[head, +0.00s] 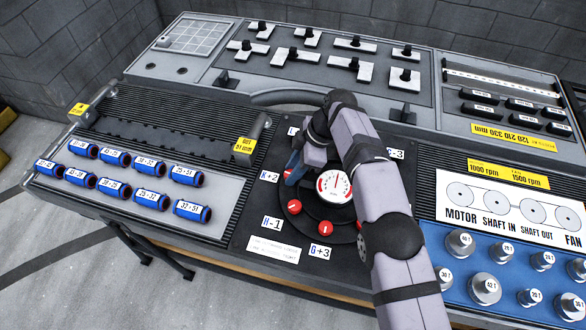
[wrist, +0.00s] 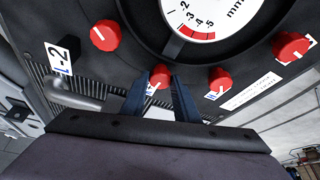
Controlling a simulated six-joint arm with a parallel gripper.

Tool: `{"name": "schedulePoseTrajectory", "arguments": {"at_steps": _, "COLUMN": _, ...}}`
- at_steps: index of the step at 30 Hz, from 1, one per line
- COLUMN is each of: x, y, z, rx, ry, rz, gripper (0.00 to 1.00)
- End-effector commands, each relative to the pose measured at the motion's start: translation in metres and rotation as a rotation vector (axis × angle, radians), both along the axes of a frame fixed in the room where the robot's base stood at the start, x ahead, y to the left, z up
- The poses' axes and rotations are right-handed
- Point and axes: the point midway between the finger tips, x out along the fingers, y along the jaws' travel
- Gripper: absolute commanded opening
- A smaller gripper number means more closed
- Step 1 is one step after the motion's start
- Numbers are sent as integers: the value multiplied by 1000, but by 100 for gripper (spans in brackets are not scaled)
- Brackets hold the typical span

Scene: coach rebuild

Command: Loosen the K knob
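The K knob (wrist: 160,77) is a small round red knob, seen between my fingertips in the wrist view. Part of its white label shows below it. In the head view the "K+2" label (head: 268,176) is visible left of the gauge, while my gripper hides the knob. My gripper (head: 291,178) points down there with blue fingers. In the wrist view the fingers of my gripper (wrist: 162,80) are apart, one on each side of the knob. Whether they touch it is not clear. The white dial gauge (head: 334,186) is right beside the gripper.
Other red knobs ring the gauge: the H knob (head: 294,207), the G knob (head: 325,228), and one by the "L-2" label (wrist: 105,36). Blue cylinders (head: 138,175) sit at left. Silver weights (head: 485,287) stand at right. My arm crosses the panel's right middle.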

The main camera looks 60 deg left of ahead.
Motion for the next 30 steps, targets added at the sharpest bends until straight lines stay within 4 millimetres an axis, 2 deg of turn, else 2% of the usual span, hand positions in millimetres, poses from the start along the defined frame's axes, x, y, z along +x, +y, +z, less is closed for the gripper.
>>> {"name": "schedulePoseTrajectory", "arguments": {"at_steps": 1, "x": 0, "y": 0, "z": 0, "rx": 0, "ry": -1, "rz": 0, "gripper": 39}}
{"name": "schedulePoseTrajectory", "arguments": {"at_steps": 2, "x": 0, "y": 0, "z": 0, "rx": 0, "ry": -1, "rz": 0, "gripper": 45}}
{"name": "schedulePoseTrajectory", "arguments": {"at_steps": 14, "x": 2, "y": 0, "z": 3, "rx": 0, "ry": 0, "rz": -1, "gripper": 45}}
{"name": "schedulePoseTrajectory", "arguments": {"at_steps": 30, "x": 23, "y": -12, "z": 63, "rx": 1, "ry": -1, "rz": -2, "gripper": 45}}
